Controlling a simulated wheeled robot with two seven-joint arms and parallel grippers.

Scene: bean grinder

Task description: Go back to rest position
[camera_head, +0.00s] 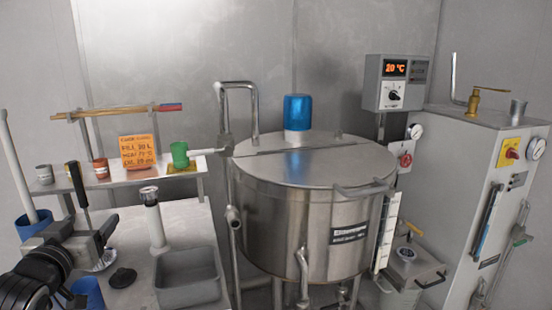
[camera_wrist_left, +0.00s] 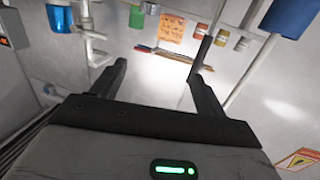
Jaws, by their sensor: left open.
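My left gripper (camera_head: 108,241) is at the lower left of the head view, over the left part of the grey bench. Its two fingers are spread apart and nothing shows between them. In the left wrist view the open fingers (camera_wrist_left: 162,66) point toward the shelf, with a clear gap between them. A black-handled tool (camera_head: 78,184) stands just behind the gripper in the head view; whether they touch I cannot tell. My right gripper is not in view.
A steel tank (camera_head: 285,220) with a blue cylinder (camera_head: 297,112) on its lid stands in the middle. A grey bin (camera_head: 188,278) is on the bench. A shelf holds a green cup (camera_head: 180,154) and an orange note (camera_head: 138,150). A blue cup (camera_head: 88,293) is below the gripper.

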